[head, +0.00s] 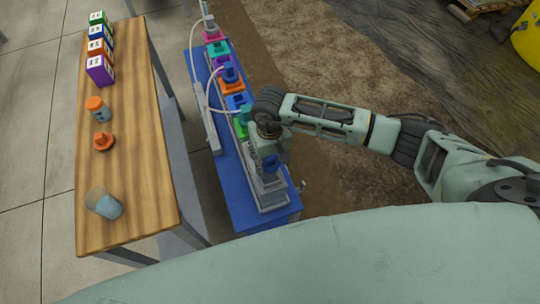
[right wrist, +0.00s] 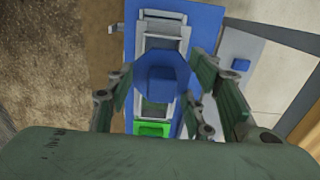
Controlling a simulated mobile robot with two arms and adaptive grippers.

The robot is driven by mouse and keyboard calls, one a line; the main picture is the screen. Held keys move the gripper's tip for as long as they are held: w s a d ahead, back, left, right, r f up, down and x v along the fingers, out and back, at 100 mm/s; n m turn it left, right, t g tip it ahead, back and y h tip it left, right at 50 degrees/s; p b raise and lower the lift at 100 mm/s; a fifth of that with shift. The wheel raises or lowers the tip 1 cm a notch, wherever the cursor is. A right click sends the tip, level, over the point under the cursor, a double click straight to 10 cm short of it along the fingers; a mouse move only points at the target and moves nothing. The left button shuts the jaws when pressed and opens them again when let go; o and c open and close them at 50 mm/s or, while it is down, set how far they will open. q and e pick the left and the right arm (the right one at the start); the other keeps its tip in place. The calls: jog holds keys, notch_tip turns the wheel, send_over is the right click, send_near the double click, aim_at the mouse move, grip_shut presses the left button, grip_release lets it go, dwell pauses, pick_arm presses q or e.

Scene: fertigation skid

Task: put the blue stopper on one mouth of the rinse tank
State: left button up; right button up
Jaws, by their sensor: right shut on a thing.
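My right gripper (head: 271,153) is shut on the blue stopper (head: 271,164), above the near end of a row of units on the blue bench. In the right wrist view the stopper (right wrist: 160,78) sits between the two fingers. Under it is a grey unit (head: 268,187) with framed openings, one showing beyond the stopper (right wrist: 163,35). This looks like the rinse tank, but I see no label. The stopper hides part of it; whether they touch, I cannot tell. My left gripper is not in view.
Green, blue, orange and purple units with stoppers and white hoses fill the rest of the blue bench (head: 237,205). A wooden table (head: 140,115) at the left holds several coloured boxes, an orange-lidded jar (head: 97,108), an orange stopper (head: 103,140) and a cup (head: 104,203).

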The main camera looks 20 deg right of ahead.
notch_tip(320, 180, down, 6)
jog(key=b, duration=0.3)
jog(key=shift+r, duration=0.15)
jog(key=shift+f+b, duration=0.9)
jog(key=shift+b, duration=0.05)
jog(key=o, duration=1)
jog(key=shift+o, duration=0.2)
